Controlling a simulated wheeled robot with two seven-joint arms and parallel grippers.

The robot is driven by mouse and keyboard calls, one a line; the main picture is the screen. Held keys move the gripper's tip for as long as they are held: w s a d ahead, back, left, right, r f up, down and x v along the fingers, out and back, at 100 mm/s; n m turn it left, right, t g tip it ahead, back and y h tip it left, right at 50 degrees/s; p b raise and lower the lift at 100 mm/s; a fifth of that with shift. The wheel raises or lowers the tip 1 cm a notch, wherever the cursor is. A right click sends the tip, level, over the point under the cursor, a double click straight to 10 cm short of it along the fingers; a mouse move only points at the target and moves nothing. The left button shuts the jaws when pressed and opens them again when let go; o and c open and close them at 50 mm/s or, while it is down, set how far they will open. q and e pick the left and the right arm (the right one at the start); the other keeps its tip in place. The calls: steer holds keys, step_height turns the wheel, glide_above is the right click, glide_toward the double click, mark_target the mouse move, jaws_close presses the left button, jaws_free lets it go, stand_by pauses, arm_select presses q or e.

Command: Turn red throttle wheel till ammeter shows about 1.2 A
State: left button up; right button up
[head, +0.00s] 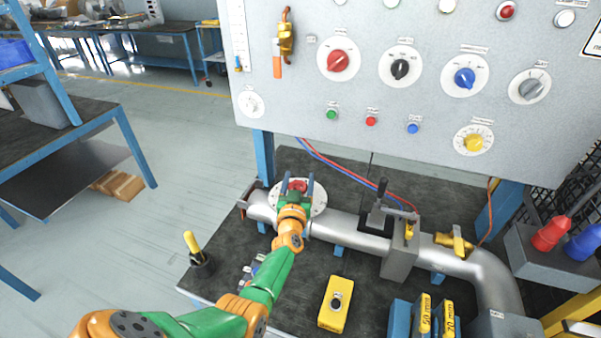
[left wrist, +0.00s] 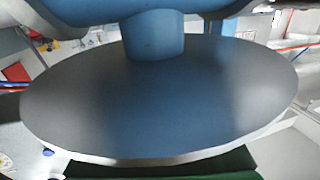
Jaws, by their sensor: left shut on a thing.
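The red throttle wheel (head: 298,185) sits over a round white scale plate (head: 318,198) on the grey pipe, left of the panel's middle. My left gripper (head: 297,183) is at the wheel, its two dark fingers on either side of the red part, shut on it. The gripper hides much of the wheel. In the left wrist view a large grey-blue disc (left wrist: 160,110) with a blue stem fills the picture; I cannot tell what it is. I see no ammeter face in either view. My right gripper is not in view.
A grey panel (head: 300,100) with several knobs and lamps stands behind the pipe. A lever valve (head: 378,212) rises right of the wheel.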

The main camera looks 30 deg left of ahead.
arm_select(q)
steer(key=shift+n+g+y, duration=0.4)
steer(key=shift+n+y, duration=0.1)
steer(key=shift+y, duration=0.2)
steer(key=shift+s+a+f+n+g+y+b, duration=0.15)
steer(key=shift+n+g+y+b, duration=0.45)
steer(key=shift+y, duration=0.3)
steer(key=shift+s+a+n+g+y+b, duration=0.15)
steer(key=shift+a+n+g+y+b, duration=0.05)
steer(key=shift+n+g+y+b, duration=0.85)
steer(key=shift+a+n+g+y, duration=0.1)
steer(key=shift+n+g+y, duration=0.25)
steer(key=shift+g, duration=0.1)
steer(key=shift+r, duration=0.2)
steer(key=o, duration=1.2)
steer(key=shift+c, duration=0.2)
steer(key=shift+o, duration=1.1)
steer(key=shift+a+f, duration=0.1)
